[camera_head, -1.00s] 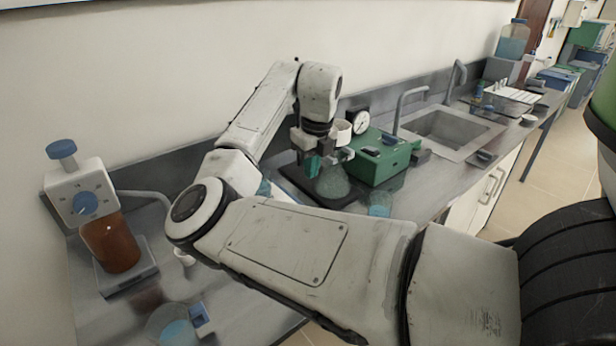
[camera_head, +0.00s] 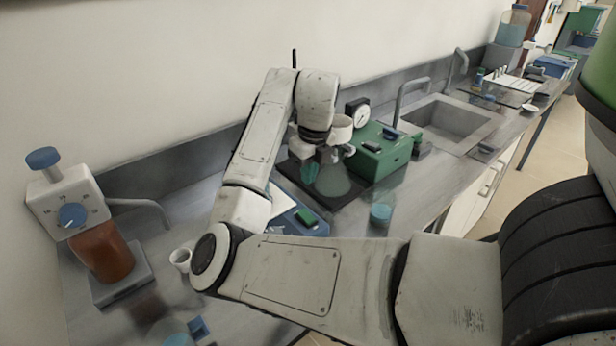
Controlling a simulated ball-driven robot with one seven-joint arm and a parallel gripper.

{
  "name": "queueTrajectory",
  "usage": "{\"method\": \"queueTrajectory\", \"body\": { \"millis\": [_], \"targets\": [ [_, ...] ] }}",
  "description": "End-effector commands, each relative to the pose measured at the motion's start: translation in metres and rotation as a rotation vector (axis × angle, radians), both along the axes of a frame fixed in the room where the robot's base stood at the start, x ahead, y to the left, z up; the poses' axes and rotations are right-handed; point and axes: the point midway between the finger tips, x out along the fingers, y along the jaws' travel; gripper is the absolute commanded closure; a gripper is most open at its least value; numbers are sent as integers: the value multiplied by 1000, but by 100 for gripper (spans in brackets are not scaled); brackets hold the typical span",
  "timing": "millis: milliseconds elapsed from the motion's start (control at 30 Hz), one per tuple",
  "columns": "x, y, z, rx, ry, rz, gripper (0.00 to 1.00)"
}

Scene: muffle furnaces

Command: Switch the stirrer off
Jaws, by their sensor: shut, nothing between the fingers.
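A blue device (camera_head: 319,229) with a white top lies on the bench in front of the dark tray, partly hidden by my arm. It carries a green switch (camera_head: 306,216); I take it for the stirrer, but cannot be sure. Its switch position is too small to read. A clear conical flask (camera_head: 334,180) stands on the dark tray (camera_head: 345,201) behind it. My gripper (camera_head: 311,170) hangs in front of the flask's upper part, above and behind the green switch and apart from it. It is shut and empty, its fingers small and partly blended with the flask.
A green box (camera_head: 378,158) with a round gauge (camera_head: 357,114) stands right of the flask. A small blue-filled beaker (camera_head: 381,214) is near the front edge. A brown bottle with a dial unit (camera_head: 72,212) and a white cup (camera_head: 180,260) are left. A sink (camera_head: 450,124) is farther right.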

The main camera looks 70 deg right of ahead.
Motion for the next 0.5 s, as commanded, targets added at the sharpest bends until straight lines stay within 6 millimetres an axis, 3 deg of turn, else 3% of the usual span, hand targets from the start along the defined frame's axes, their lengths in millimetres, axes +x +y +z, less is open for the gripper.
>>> {"method": "queueTrajectory", "body": {
  "millis": [100,500],
  "targets": [
    [1,-1,-25,2,6,3,100],
    [11,-6,-94,1,3,2,100]
  ]
}}
